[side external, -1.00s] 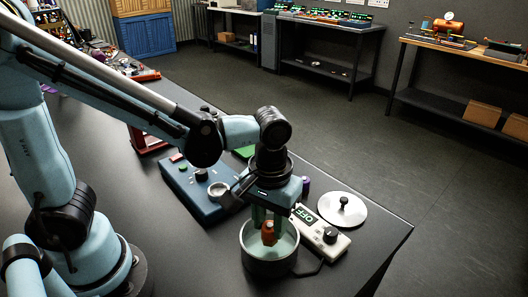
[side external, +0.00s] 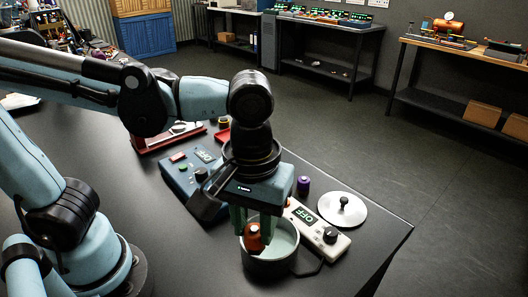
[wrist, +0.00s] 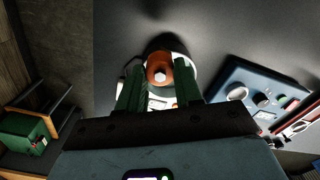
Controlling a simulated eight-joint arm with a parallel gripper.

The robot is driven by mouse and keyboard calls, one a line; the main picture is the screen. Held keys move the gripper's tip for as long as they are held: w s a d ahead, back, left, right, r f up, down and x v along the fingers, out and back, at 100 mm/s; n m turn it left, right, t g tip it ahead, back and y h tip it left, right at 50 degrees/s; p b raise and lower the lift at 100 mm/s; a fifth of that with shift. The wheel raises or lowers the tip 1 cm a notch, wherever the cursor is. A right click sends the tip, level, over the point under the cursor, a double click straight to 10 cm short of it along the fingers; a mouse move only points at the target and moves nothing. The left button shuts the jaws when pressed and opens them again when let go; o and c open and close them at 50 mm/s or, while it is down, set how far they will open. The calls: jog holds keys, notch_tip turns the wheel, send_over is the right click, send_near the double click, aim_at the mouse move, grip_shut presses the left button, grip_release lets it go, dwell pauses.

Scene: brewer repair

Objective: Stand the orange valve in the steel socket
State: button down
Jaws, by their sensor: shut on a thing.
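The orange valve (side external: 254,240) is held between the green fingers of my gripper (side external: 255,222), over the left part of the open steel pot (side external: 270,268). I cannot tell how far it is above the pot's floor. In the wrist view the valve (wrist: 158,66) shows as an orange ring with a pale centre, beyond the fingertips (wrist: 160,92). The blue console (side external: 178,178) stands behind my gripper. A pale round fitting (wrist: 240,88) on it in the wrist view may be the steel socket; my gripper hides it in the side view.
A pale control box (side external: 318,230) reading OFF is close to the pot's right. A white lid (side external: 341,210) with a black knob lies near the table edge. A purple cylinder (side external: 303,185) and a red stand (side external: 170,137) are behind.

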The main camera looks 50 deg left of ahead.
jog(key=shift+w+a+f+n, duration=1)
jog(key=shift+a+n, duration=0.65)
jog(key=shift+a, duration=2)
jog(key=shift+w+a+f+n, duration=0.7)
jog(key=shift+w+a+n, duration=0.75)
jog(key=shift+a, duration=2.15)
jog(key=shift+w+a+f+n, duration=0.85)
jog(key=shift+a+n, duration=1.05)
jog(key=shift+a, duration=1.75)
jog(key=shift+f, duration=1.2)
jog(key=shift+c, duration=1.4)
grip_release()
notch_tip(320, 180, up, 8)
jog(key=shift+r, duration=0.1)
